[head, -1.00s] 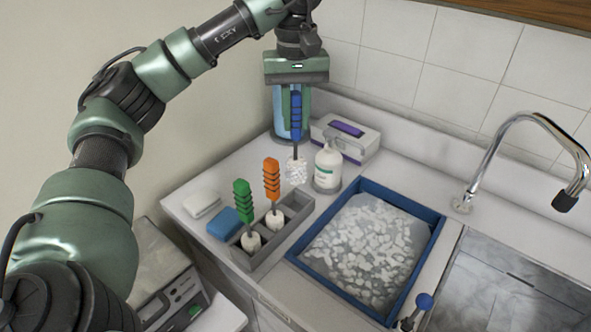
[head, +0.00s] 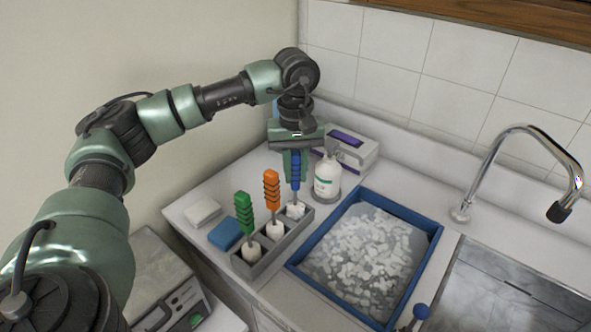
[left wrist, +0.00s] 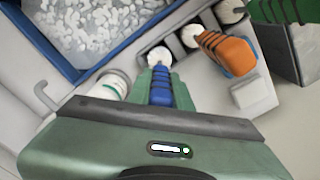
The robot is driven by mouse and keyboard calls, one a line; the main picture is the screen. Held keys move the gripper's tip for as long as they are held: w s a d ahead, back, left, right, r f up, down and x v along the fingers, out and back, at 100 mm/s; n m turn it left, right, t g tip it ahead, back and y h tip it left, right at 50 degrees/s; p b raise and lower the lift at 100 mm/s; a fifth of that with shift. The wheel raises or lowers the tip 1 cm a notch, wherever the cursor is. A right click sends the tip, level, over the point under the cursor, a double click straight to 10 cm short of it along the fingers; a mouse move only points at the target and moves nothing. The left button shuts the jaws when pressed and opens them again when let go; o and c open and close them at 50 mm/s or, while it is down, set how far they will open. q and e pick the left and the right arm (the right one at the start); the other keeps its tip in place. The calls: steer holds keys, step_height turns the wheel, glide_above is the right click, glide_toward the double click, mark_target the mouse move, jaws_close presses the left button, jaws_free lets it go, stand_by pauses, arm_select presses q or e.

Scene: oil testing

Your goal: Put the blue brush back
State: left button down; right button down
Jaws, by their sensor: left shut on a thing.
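My left gripper (head: 294,168) points down over the far right end of the grey brush holder (head: 268,262). It is shut on the handle of the blue brush (head: 295,172), which is upright. The brush's white bristle head (head: 296,209) is at the rear compartment of the holder; I cannot tell how deep it sits. In the left wrist view the blue brush (left wrist: 161,88) is between the fingers. The orange brush (head: 272,190) stands in the middle compartment and the green brush (head: 244,213) in the front one. My right gripper is not in view.
A white bottle (head: 327,178) stands close to the right of the gripper, with a glove box (head: 352,152) behind. A blue tray (head: 436,232) of foamy liquid lies right of the holder. A blue sponge (head: 226,235) and white block (head: 202,213) lie left. The sink (head: 500,292) is at right.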

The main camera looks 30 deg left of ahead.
arm_select(q)
steer(key=shift+f, duration=0.2)
steer(key=c, duration=1.3)
jaws_free()
steer(key=shift+r, duration=0.1)
steer(key=shift+r, duration=0.55)
step_height(320, 180, up, 10)
steer(key=shift+f+b, duration=0.1)
steer(key=shift+b, duration=0.5)
steer(key=shift+r, duration=0.7)
